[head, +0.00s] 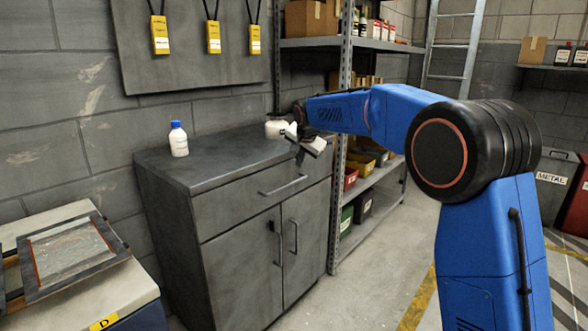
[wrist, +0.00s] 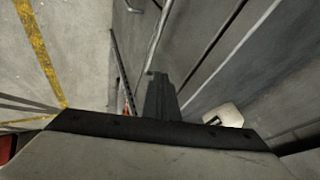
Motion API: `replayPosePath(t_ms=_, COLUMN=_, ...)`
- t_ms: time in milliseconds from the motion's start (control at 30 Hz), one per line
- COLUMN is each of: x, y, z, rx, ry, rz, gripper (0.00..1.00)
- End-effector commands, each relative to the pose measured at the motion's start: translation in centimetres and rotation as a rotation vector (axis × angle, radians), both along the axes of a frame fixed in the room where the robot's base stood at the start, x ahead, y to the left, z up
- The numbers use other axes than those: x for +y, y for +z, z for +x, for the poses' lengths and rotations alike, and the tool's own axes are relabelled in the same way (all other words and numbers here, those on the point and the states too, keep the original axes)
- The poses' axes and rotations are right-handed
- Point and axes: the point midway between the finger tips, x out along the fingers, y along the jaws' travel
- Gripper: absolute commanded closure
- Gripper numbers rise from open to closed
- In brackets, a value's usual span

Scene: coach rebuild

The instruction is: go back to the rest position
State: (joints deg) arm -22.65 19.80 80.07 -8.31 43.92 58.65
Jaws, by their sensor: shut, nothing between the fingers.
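My gripper (head: 300,157) is at the front right corner of the grey cabinet's top, at the end of my blue arm, which reaches in from the right. Its dark fingers (wrist: 158,85) are shut in the wrist view, with nothing seen between them. A whitish container (head: 276,128) stands on the cabinet top just behind my gripper and is partly hidden by it. A pale thing (wrist: 224,115) beside the fingers in the wrist view may be the same container.
The grey cabinet (head: 215,225) has a white bottle with a blue cap (head: 179,140) on top. A metal shelf rack (head: 345,110) stands close to my arm on the right. A bench (head: 100,290) with a framed panel is front left. The floor (head: 370,270) before the cabinet is clear.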

Motion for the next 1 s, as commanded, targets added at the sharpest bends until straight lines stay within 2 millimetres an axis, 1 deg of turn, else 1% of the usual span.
replayPosePath(t_ms=167, x=-0.8, y=1.0, z=-0.6, rx=0.000, ry=-0.001, rz=-0.002, gripper=1.00)
replayPosePath(t_ms=233, x=-1.6, y=1.4, z=-1.2, rx=0.001, ry=0.003, rz=-0.008, gripper=1.00)
replayPosePath(t_ms=267, x=-2.0, y=1.6, z=-1.6, rx=0.002, ry=0.005, rz=-0.013, gripper=1.00)
replayPosePath(t_ms=367, x=-4.3, y=2.4, z=-3.7, rx=0.007, ry=0.019, rz=-0.034, gripper=1.00)
replayPosePath(t_ms=533, x=-9.0, y=3.6, z=-8.9, rx=0.019, ry=0.057, rz=-0.084, gripper=1.00)
replayPosePath(t_ms=733, x=-14.2, y=4.2, z=-15.5, rx=0.038, ry=0.104, rz=-0.141, gripper=1.00)
replayPosePath(t_ms=867, x=-17.2, y=4.1, z=-20.0, rx=0.049, ry=0.137, rz=-0.177, gripper=1.00)
replayPosePath(t_ms=900, x=-18.1, y=4.0, z=-21.4, rx=0.054, ry=0.147, rz=-0.188, gripper=1.00)
replayPosePath(t_ms=967, x=-19.3, y=3.8, z=-23.5, rx=0.060, ry=0.162, rz=-0.203, gripper=1.00)
replayPosePath(t_ms=1000, x=-20.1, y=3.6, z=-25.0, rx=0.065, ry=0.173, rz=-0.213, gripper=1.00)
